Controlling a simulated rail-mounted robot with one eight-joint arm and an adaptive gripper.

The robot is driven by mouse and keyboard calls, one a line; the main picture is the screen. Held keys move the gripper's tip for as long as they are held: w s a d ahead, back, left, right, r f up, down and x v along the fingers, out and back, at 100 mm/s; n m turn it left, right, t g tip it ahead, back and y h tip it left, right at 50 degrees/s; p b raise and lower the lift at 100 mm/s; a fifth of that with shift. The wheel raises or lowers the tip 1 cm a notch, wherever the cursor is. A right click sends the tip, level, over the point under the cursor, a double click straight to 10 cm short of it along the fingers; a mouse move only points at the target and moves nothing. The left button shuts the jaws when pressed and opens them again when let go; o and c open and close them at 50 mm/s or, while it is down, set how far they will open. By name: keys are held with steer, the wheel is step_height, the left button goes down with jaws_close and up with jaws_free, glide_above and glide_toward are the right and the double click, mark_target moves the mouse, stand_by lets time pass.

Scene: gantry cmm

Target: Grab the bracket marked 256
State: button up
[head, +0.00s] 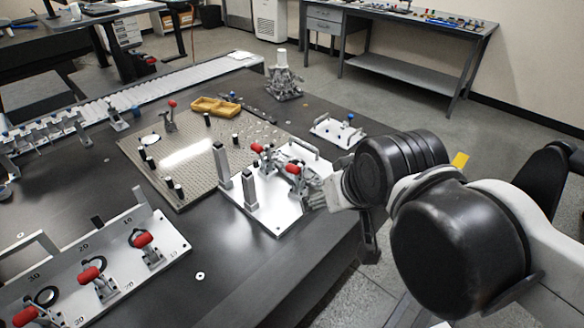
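I cannot read the mark 256 on anything in the head view, so I cannot tell which part is that bracket. A white fixture plate (275,213) with two grey upright posts (222,165) and red-handled clamps (293,169) stands near the table's right edge. My gripper (314,192) is at the right side of this plate, close to the nearer clamp. My arm comes in from the right. The fingers are small and partly hidden by the wrist, so I cannot tell whether they are open or touch anything.
A perforated plate (196,160) with black pegs and a yellow tray (216,107) lie behind. A numbered fixture (168,240) with red clamps stands at front left. A small plate with a handle (338,131) sits at back right. Dark table (225,262) is clear in front.

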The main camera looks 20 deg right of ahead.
steer(key=o, duration=0.3)
steer(key=shift+o, duration=0.2)
steer(key=shift+w+r, duration=0.1)
